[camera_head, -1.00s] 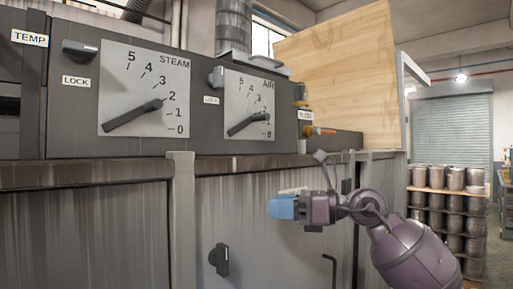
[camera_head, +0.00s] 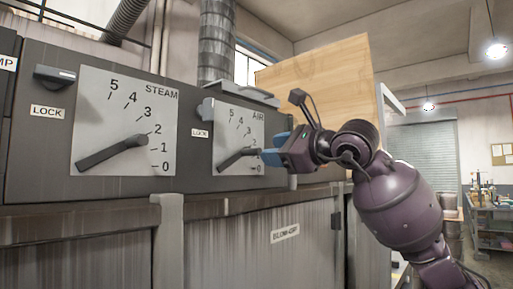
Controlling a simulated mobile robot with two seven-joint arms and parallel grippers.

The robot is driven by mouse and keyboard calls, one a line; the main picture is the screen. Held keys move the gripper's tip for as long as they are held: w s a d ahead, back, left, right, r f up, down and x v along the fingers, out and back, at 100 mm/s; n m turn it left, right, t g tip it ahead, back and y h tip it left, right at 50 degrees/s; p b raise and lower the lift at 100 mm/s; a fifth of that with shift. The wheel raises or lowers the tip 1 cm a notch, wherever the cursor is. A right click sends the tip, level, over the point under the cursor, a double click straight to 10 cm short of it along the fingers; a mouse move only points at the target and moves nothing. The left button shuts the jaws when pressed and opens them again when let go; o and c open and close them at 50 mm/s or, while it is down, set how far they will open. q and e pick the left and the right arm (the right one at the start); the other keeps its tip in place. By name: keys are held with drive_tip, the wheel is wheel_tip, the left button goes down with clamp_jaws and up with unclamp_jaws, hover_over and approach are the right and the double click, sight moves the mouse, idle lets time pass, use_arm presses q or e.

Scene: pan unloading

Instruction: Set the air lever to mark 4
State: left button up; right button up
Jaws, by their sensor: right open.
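The air lever (camera_head: 238,159) is a dark handle on the white AIR dial plate (camera_head: 225,122). It runs from lower left up to the right, with its knob end just below mark 2, well short of mark 4 (camera_head: 240,121). My right gripper (camera_head: 275,148), with blue fingers, is open at the right edge of this plate, close to the knob end. It hides part of the plate near mark 1. I cannot tell whether a finger touches the lever. My left gripper is out of view.
To the left is the STEAM dial (camera_head: 150,105) with a similar lever (camera_head: 110,152) near mark 2. A ledge (camera_head: 90,215) runs below the panel. A wooden board (camera_head: 315,75) stands behind my right arm.

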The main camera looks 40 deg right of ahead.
sight(256, 151)
drive_tip(key=w, duration=0.2)
drive_tip(key=w+p, duration=0.1)
drive_tip(key=w, duration=0.1)
drive_tip(key=shift+w+a+r, duration=0.1)
drive_tip(key=shift+w+a, duration=0.1)
drive_tip(key=shift+w, duration=0.1)
drive_tip(key=shift+w+p, duration=0.45)
drive_tip(key=shift+w, duration=0.15)
clamp_jaws()
